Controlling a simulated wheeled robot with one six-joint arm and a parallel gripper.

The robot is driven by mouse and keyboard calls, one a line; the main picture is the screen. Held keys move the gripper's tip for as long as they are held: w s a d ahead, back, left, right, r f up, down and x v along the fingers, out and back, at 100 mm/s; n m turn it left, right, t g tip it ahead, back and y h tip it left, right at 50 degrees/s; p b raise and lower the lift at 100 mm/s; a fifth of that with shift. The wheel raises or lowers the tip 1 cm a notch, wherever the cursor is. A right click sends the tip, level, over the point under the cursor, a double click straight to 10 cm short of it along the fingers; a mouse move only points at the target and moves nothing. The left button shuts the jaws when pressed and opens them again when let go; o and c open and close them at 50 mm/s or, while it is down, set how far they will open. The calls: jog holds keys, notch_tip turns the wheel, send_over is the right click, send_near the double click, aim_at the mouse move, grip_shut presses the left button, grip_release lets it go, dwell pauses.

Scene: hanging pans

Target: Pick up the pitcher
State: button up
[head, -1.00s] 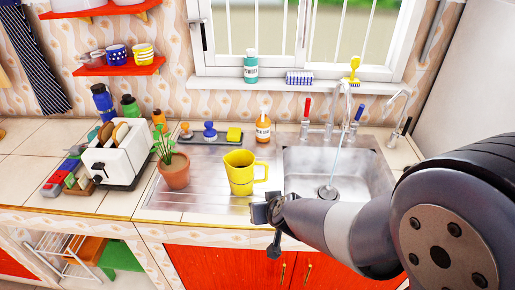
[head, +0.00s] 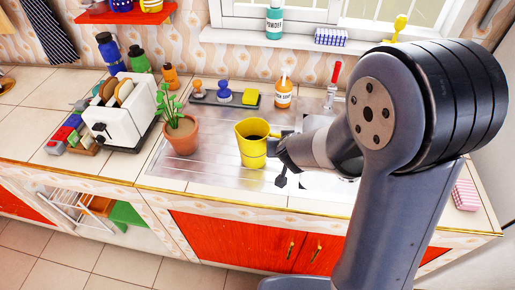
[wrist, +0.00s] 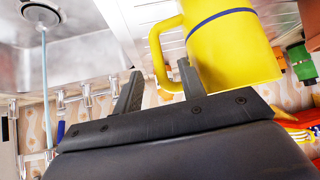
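The yellow pitcher (head: 252,152) stands upright on the metal drainboard, with its handle side to the right. In the wrist view the pitcher (wrist: 232,45) appears upside down, with a dark blue band and its looped handle (wrist: 156,50) toward the fingers. My gripper (head: 279,160) is just right of the pitcher, at its handle side, and partly covers the handle. In the wrist view my gripper (wrist: 160,85) is open, its two fingers apart. The handle loop shows between and beyond the fingertips. I cannot tell whether a finger touches it.
A potted plant (head: 182,136) stands left of the pitcher, and a white toaster (head: 122,112) farther left. Behind are an orange soap bottle (head: 283,93) and a tray with stamps and a sponge (head: 250,97). My arm hides most of the sink; its basin shows in the wrist view (wrist: 85,20).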

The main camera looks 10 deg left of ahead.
jog(key=b+x, duration=0.1)
jog(key=x, duration=0.3)
jog(key=shift+s+f+b, duration=0.1)
jog(key=shift+f+b, duration=0.05)
jog(key=shift+b, duration=0.25)
jog(key=shift+w+f, duration=0.2)
jog(key=shift+w, duration=0.1)
jog(key=shift+c, duration=0.6)
grip_shut()
